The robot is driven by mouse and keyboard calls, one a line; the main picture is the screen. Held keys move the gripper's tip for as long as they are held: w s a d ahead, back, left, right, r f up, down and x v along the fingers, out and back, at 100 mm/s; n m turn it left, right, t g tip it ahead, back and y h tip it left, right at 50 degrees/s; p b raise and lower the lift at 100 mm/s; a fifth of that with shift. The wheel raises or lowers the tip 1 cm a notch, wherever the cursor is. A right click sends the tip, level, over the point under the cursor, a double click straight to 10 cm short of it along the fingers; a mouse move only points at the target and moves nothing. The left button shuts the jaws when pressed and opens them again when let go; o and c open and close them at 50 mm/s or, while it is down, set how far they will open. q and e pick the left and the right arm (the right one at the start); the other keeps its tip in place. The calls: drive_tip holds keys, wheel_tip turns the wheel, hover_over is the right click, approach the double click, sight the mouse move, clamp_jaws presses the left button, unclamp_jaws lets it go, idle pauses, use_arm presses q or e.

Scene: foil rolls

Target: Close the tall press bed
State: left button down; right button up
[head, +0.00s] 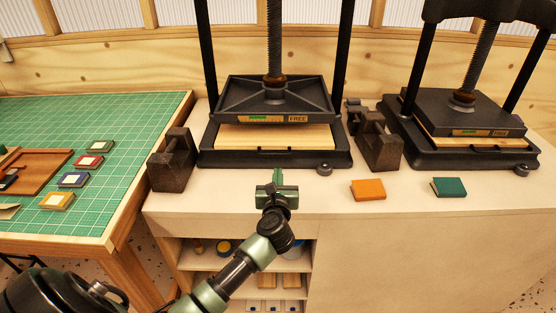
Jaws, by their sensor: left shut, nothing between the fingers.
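A black press stands in the middle of the counter, with a dark platen (275,101) on a thick screw (274,40). The platen carries a label reading FREE. A pale wooden board (262,137) lies on its bed (216,158), and a gap shows between platen and board. A second black press (459,112) stands at the right, its platen down near a wooden board (450,141). I cannot tell for sure which one is the tall press. My left gripper (277,181) is shut and empty, in front of the middle press and apart from it. My right gripper is not in view.
Dark metal weights flank the middle press, one left (172,160) and one right (378,142). An orange book (368,190) and a green book (449,187) lie on the counter (400,210). A green cutting mat (120,120) with small books covers the left table. Open shelves (225,262) are below.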

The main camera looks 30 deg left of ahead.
sight(278, 154)
use_arm(q)
drive_tip(key=x, duration=0.3)
drive_tip(key=r+p+x, duration=0.1)
drive_tip(key=x, duration=0.2)
drive_tip(key=shift+r, duration=0.15)
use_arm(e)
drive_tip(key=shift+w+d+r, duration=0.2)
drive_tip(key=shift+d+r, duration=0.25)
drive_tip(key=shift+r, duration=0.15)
use_arm(q)
drive_tip(key=b+x, duration=0.1)
drive_tip(key=x, duration=0.1)
drive_tip(key=shift+w+a+r, duration=0.2)
drive_tip(key=shift+w, duration=0.1)
drive_tip(key=shift+s+r, duration=0.1)
drive_tip(key=shift+r, duration=0.1)
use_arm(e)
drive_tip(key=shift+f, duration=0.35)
